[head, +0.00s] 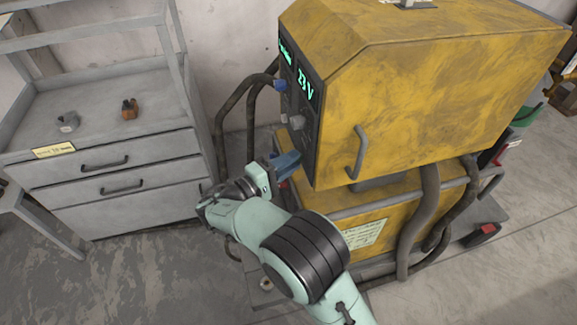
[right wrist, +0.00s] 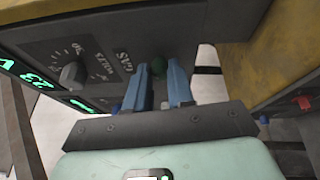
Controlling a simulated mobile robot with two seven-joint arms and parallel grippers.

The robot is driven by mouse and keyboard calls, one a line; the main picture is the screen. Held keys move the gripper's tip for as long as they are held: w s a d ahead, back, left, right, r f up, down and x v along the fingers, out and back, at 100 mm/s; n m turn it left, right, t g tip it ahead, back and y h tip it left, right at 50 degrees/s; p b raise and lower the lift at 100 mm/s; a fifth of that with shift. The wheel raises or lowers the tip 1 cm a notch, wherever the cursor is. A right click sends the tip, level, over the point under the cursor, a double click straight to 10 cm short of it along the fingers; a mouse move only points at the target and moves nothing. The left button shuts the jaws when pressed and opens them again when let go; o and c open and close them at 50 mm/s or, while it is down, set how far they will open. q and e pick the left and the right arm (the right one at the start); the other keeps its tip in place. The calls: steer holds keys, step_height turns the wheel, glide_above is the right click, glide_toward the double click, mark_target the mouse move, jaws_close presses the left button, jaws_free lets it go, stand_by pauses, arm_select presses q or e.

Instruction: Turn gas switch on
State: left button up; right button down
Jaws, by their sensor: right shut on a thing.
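The yellow welding machine (head: 440,80) has a dark front control panel (head: 301,110) facing left in the head view. My right gripper (head: 291,161) is at the lower part of this panel. The switch is hidden behind the fingers in the head view. My left gripper is not in view.
A grey knob (right wrist: 72,74) with a "VOLTS" scale is close by on the panel. Dark cables (head: 226,115) hang left of the machine. A grey drawer cabinet (head: 120,180) stands at left with small parts on top. Bare concrete floor lies in front.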

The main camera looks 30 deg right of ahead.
steer(key=shift+f+m+h+b, duration=0.15)
steer(key=shift+m+h+b, duration=0.45)
steer(key=shift+m, duration=0.6)
steer(key=c, duration=1)
jaws_free()
steer(key=v, duration=1.3)
steer(key=shift+a, duration=0.2)
